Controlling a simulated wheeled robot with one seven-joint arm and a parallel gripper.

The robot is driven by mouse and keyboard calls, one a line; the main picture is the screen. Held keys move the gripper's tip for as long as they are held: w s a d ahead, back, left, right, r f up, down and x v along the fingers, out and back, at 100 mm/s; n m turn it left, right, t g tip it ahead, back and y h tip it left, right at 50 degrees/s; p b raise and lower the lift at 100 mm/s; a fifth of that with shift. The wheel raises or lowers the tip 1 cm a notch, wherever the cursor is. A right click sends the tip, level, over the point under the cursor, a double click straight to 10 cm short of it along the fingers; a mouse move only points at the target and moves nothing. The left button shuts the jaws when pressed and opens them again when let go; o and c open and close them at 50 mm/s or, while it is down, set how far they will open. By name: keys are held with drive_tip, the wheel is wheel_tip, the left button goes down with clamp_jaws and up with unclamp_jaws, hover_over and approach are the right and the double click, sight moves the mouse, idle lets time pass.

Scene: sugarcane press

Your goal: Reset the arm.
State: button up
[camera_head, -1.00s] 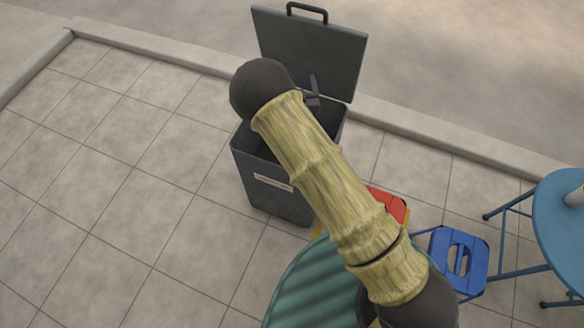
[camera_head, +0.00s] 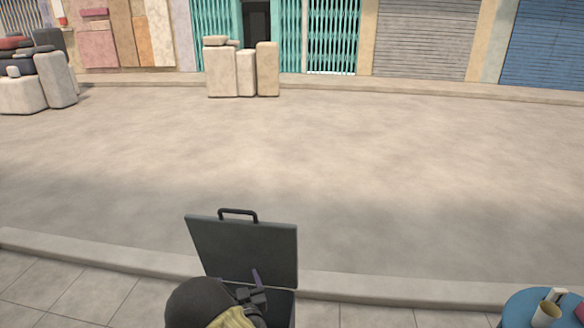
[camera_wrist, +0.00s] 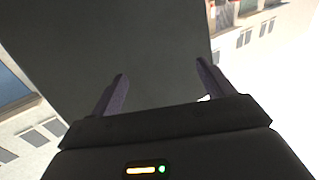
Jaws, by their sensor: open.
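My gripper (camera_wrist: 160,85) is open in the wrist view, with its two purple-grey fingers spread apart and nothing between them. A dark flat surface, which looks like the bin's raised lid (camera_wrist: 150,40), fills the view behind the fingers. In the head view the dark grey bin (camera_head: 281,306) stands at the bottom with its lid (camera_head: 245,250) up. My gripper also shows there (camera_head: 256,280), small, in front of the lid and over the bin's opening. My arm hides most of the bin.
A blue round table (camera_head: 520,310) with a cup (camera_head: 546,313) on it stands at the lower right. A kerb (camera_head: 380,288) runs behind the bin. The road beyond is clear up to stacked pale blocks (camera_head: 222,72) near the shopfronts.

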drive_tip(key=d+r+m+g+h, duration=0.2)
drive_tip(key=d+g+h, duration=0.1)
drive_tip(key=d, duration=0.6)
drive_tip(key=d+r+m+g+h, duration=0.2)
drive_tip(key=d+r+g, duration=0.1)
drive_tip(key=d, duration=0.6)
drive_tip(key=s+d+r+g+h, duration=0.1)
drive_tip(key=s+d+r+g, duration=0.25)
drive_tip(key=s+d, duration=0.6)
drive_tip(key=s+d+r+g+h, duration=0.1)
drive_tip(key=s+d+r+g, duration=0.4)
drive_tip(key=s, duration=0.7)
wheel_tip(320, 180, up, 20)
drive_tip(key=d+p, duration=0.1)
drive_tip(key=p, duration=2)
drive_tip(key=shift+s+d+f, duration=0.15)
drive_tip(key=shift+s+f, duration=0.1)
drive_tip(key=shift+t, duration=0.25)
drive_tip(key=shift+c, duration=0.3)
